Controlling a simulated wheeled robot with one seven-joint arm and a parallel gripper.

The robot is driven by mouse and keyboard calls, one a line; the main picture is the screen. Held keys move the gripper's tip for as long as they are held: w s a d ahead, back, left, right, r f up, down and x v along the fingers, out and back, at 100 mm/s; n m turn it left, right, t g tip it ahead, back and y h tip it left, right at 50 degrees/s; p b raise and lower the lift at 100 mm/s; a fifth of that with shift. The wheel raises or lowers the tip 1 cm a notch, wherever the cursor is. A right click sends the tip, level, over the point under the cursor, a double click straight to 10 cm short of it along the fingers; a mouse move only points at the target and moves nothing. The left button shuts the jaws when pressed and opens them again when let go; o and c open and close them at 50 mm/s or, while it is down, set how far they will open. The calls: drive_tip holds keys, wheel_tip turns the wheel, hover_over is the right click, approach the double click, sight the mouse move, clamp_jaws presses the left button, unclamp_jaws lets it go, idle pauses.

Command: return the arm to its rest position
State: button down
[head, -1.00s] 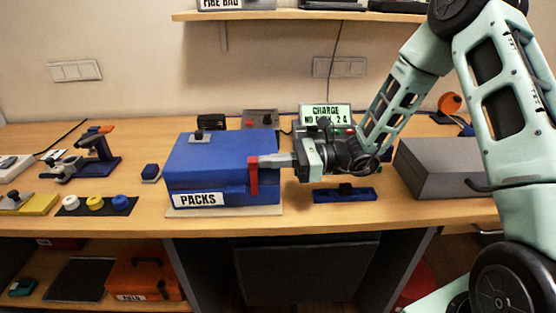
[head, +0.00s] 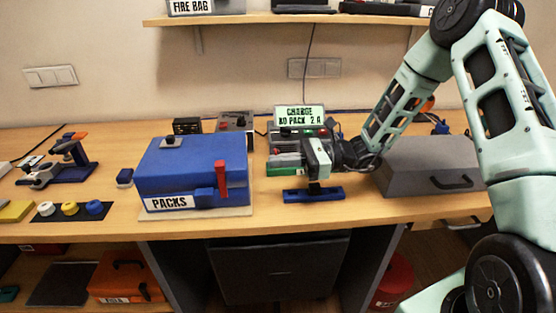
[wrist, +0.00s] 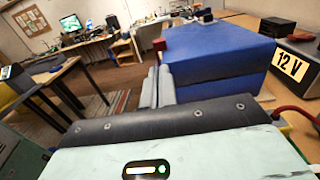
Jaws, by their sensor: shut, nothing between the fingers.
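My arm reaches in from the right in the head view. My gripper (head: 285,161) points left above the bench, between the blue PACKS box and the grey case. In the wrist view its two grey fingers (wrist: 153,88) lie together, shut and empty. The blue PACKS box (head: 192,165) is left of the fingertips and apart from them, with its lid down. Its red latch (head: 220,177) stands upright at the front right. The box also shows in the wrist view (wrist: 215,55).
A charger display (head: 299,116) stands behind my gripper, and a blue stand (head: 313,195) lies below it. The grey case (head: 425,165) sits under my forearm. A shelf (head: 270,18) runs above. A blue-and-orange tool (head: 72,155) and coloured rolls (head: 70,209) are at left.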

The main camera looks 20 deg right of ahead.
idle(0.4)
drive_tip(key=s+a+r+n+g+h, duration=0.1)
drive_tip(key=s+a+n+g+h, duration=0.2)
drive_tip(key=s+a+n+g, duration=0.4)
drive_tip(key=s+a+r+n+g+h, duration=0.1)
drive_tip(key=s+a+n+g+h, duration=0.3)
drive_tip(key=s, duration=0.5)
drive_tip(key=s+d+r+n+t+h, duration=0.2)
drive_tip(key=s+n+t+h, duration=0.4)
drive_tip(key=n, duration=1.1)
drive_tip(key=s+d+h, duration=0.1)
drive_tip(key=s+h, duration=0.2)
drive_tip(key=s, duration=0.3)
drive_tip(key=shift+s+t+h, duration=0.2)
drive_tip(key=shift+t+h, duration=0.1)
drive_tip(key=shift+h, duration=0.1)
drive_tip(key=shift+d, duration=0.1)
